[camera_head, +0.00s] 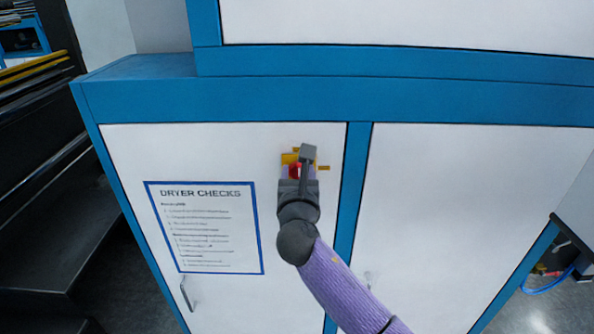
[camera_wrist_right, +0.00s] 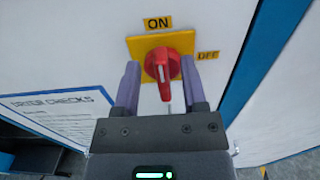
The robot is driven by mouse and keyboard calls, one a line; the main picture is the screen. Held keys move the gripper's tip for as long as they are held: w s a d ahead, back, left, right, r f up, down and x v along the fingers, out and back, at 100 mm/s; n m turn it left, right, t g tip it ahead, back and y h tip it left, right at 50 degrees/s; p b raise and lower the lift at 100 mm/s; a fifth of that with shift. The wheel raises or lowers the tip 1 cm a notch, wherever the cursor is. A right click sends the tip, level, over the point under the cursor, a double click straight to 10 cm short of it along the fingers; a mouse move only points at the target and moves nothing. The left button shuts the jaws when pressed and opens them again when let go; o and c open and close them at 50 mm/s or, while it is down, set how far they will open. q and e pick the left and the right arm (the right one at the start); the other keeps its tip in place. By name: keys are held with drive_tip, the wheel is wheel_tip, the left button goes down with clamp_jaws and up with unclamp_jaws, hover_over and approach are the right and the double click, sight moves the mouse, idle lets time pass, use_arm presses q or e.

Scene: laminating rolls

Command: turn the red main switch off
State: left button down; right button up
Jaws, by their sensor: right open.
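The red main switch (camera_wrist_right: 161,66) is a rotary knob on a yellow plate (camera_wrist_right: 136,47) on a white cabinet door. In the right wrist view its grip bar stands roughly upright, in line with the ON label (camera_wrist_right: 157,22) above; the OFF label (camera_wrist_right: 208,55) is to the right. My right gripper (camera_wrist_right: 163,76) is open, with one finger on each side of the knob; whether either finger touches it I cannot tell. In the head view my right gripper (camera_head: 302,168) partly hides the red switch (camera_head: 294,171). My left gripper is not in view.
A DRYER CHECKS sheet (camera_head: 205,227) is on the door left of the switch. A blue frame post (camera_head: 352,190) runs right of it, and a blue ledge (camera_head: 300,101) crosses above. Dark machinery (camera_head: 45,200) stands at the left. A door handle (camera_head: 187,294) is low on the left.

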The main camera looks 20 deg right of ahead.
drive_tip(key=shift+w+d, duration=0.25)
drive_tip(key=shift+w, duration=0.15)
clamp_jaws()
drive_tip(key=m+b, duration=0.1)
drive_tip(key=m, duration=0.5)
drive_tip(key=d+f+m+b, duration=0.1)
drive_tip(key=m, duration=0.5)
drive_tip(key=f+m+b, duration=0.1)
drive_tip(key=m, duration=0.4)
drive_tip(key=shift+s+d+m, duration=0.3)
drive_tip(key=shift+d+m, duration=0.05)
drive_tip(key=shift+m, duration=0.05)
idle(0.7)
unclamp_jaws()
